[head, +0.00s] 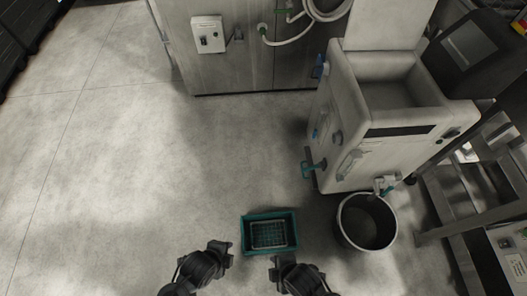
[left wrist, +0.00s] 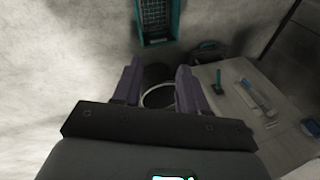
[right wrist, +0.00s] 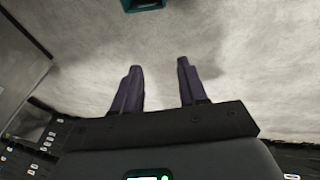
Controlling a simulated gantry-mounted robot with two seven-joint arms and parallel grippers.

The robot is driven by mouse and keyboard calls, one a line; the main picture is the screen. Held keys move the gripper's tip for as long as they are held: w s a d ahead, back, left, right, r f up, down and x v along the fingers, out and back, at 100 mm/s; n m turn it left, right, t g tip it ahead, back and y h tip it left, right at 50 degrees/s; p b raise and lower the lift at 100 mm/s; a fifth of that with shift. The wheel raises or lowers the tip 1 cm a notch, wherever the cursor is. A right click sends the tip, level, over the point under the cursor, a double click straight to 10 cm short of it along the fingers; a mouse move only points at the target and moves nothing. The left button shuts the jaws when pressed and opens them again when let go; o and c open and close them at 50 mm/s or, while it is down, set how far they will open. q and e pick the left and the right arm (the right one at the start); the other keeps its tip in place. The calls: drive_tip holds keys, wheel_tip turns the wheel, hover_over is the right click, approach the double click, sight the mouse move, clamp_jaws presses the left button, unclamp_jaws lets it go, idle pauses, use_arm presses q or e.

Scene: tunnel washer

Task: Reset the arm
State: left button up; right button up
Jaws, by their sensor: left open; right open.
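My left gripper (head: 222,250) is at the bottom of the head view, left of centre. In the left wrist view its two dark fingers (left wrist: 158,72) stand apart with nothing held between them. My right gripper (head: 278,268) is a little to its right. In the right wrist view its fingers (right wrist: 158,66) are also apart and empty, with bare floor beyond. Both grippers are clear of the teal crate (head: 246,239), which shows just beyond them in the head view. The crate also shows in the left wrist view (left wrist: 142,38) and at the top of the right wrist view (right wrist: 144,6).
A dark bucket (head: 348,235) stands right of the crate, below the pale washer unit (head: 345,165). A metal cabinet (head: 230,60) is at the back. A metal frame (head: 440,190) stands at the right. Floor at left is clear.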

use_arm(q)
drive_tip(key=s+a+r+n+y+p, duration=0.1)
drive_tip(key=a+r+n, duration=0.4)
drive_tip(key=r+n, duration=0.25)
drive_tip(key=a+r+n+y, duration=0.1)
drive_tip(key=a+r+n, duration=0.45)
drive_tip(key=n, duration=0.35)
use_arm(e)
drive_tip(key=w+d+r+m+t+h, duration=0.1)
drive_tip(key=w+d+r+m+h, duration=0.2)
drive_tip(key=d+r+m, duration=1.3)
use_arm(q)
wheel_tip(320, 180, up, 38)
drive_tip(key=p, duration=3.8)
drive_tip(key=shift+s+d+r+n, duration=0.15)
drive_tip(key=shift+d+r+n, duration=0.1)
drive_tip(key=shift+d+n, duration=0.2)
use_arm(e)
wheel_tip(320, 180, up, 36)
drive_tip(key=d+m, duration=0.1)
drive_tip(key=shift+s+d, duration=0.15)
drive_tip(key=shift+d, duration=0.25)
drive_tip(key=shift+f, duration=0.1)
